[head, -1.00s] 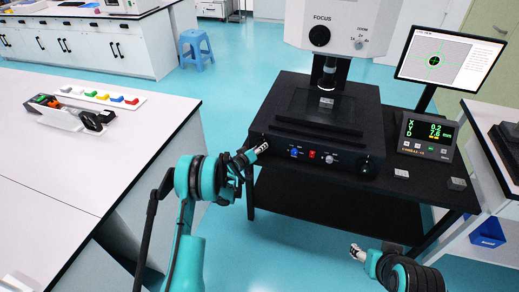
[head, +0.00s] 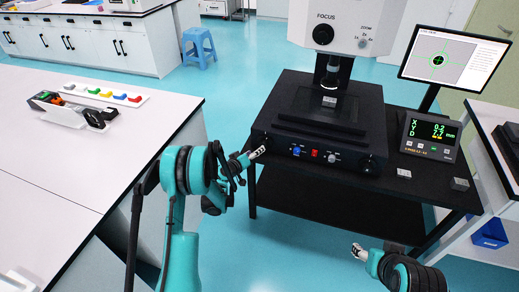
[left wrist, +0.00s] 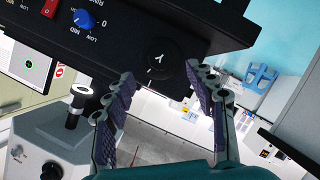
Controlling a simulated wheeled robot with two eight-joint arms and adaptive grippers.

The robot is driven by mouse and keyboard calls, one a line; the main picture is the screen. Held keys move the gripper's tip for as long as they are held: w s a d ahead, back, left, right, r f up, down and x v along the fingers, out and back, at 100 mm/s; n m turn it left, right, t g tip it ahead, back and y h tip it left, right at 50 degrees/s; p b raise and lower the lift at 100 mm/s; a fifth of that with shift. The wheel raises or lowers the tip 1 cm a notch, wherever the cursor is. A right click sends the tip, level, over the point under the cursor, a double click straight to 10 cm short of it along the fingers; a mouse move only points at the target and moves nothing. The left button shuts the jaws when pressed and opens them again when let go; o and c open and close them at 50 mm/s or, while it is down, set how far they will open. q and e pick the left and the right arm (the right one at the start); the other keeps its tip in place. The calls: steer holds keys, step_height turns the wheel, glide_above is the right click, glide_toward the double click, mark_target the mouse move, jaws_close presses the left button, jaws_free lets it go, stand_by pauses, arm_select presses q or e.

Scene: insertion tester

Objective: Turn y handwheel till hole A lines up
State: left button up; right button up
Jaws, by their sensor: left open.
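The Y handwheel (left wrist: 168,65), a black disc marked with a white Y, is on the black machine base's front face. In the left wrist view it appears between the two fingertips of my left gripper (left wrist: 159,72), which is open with no visible grip. In the head view this gripper (head: 262,150) is at the base's left front corner and hides most of the wheel. The monitor (head: 453,55) shows a dark disc, hole A by its look, in a green crosshair circle, about centred. The readout (head: 431,134) has green digits. My right gripper (head: 357,248) is low in front; its opening is unclear.
The black base (head: 320,125) carries a stage below the lens. Its front has a blue knob (head: 296,151), a red switch (head: 315,154) and another black wheel (head: 368,165). Small grey blocks (head: 459,184) lie on the black table. A white bench (head: 60,180) stands left.

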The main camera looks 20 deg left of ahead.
arm_select(q)
steer(key=v, duration=0.4)
steer(key=shift+s+a+r, duration=0.1)
steer(key=shift+s, duration=0.2)
steer(key=s+d+r+m+g, duration=0.2)
steer(key=s+d+r, duration=0.2)
steer(key=s+r, duration=0.25)
steer(key=s+d+r+m+g, duration=0.1)
steer(key=s+d+r+g, duration=0.1)
steer(key=s+d+r, duration=0.5)
steer(key=s+a+r+m+g+y, duration=0.2)
steer(key=s+y, duration=0.1)
steer(key=s, duration=2)
steer(key=shift+s+g, duration=0.3)
steer(key=shift+g, duration=0.1)
